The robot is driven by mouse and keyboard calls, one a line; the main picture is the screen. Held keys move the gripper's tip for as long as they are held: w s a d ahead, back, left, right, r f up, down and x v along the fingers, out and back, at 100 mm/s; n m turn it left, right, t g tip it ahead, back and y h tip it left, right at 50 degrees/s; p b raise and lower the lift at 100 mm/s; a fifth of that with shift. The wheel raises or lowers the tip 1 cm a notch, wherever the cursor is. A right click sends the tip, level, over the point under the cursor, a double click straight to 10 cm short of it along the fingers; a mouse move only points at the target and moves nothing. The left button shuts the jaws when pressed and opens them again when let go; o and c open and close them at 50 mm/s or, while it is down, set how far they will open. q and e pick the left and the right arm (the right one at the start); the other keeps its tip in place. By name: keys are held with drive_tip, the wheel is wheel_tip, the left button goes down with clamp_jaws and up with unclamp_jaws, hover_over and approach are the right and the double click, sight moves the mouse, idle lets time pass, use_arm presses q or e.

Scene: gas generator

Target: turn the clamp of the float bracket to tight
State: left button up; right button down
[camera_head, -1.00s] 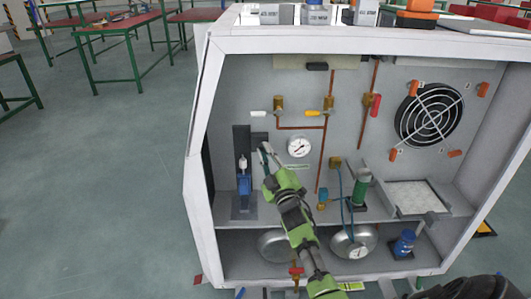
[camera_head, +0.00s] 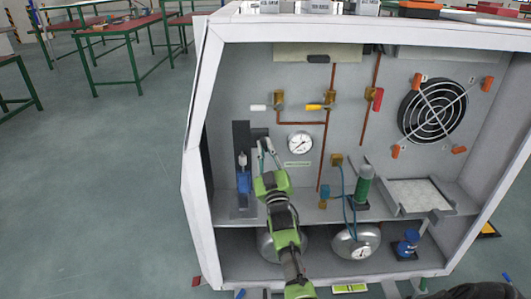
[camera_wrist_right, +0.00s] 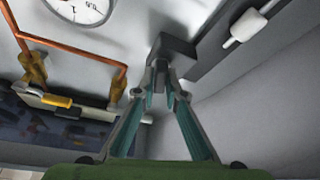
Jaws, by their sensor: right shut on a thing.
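The float bracket (camera_head: 240,160) is a dark upright plate on the back wall of the white cabinet, with a white and blue float piece (camera_head: 243,178) in front of it. Its clamp (camera_head: 259,133) is a dark grey block at the upper right of the plate. In the right wrist view the clamp (camera_wrist_right: 175,48) is straight ahead. My right gripper (camera_head: 266,146) reaches up to it from below. In the wrist view its fingertips (camera_wrist_right: 161,86) converge and are shut on the clamp's lower end, which they partly hide. My left gripper is out of view.
A green cylinder (camera_head: 364,184) and a tray (camera_head: 415,198) stand further right on the shelf (camera_head: 310,215). The cabinet's left wall (camera_head: 195,150) is near.

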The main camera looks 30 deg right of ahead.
drive_tip(key=shift+a+f+m+h, duration=0.1)
drive_tip(key=shift+m+h, duration=0.5)
drive_tip(key=shift+m, duration=0.6)
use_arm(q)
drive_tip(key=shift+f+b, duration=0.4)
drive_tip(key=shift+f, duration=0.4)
use_arm(e)
drive_tip(key=shift+m+g+h, duration=0.6)
drive_tip(key=shift+m+h, duration=0.3)
drive_tip(key=shift+m, duration=1.2)
drive_tip(key=c, duration=2.1)
unclamp_jaws()
wheel_tip(320, 180, up, 10)
drive_tip(key=shift+r, duration=0.1)
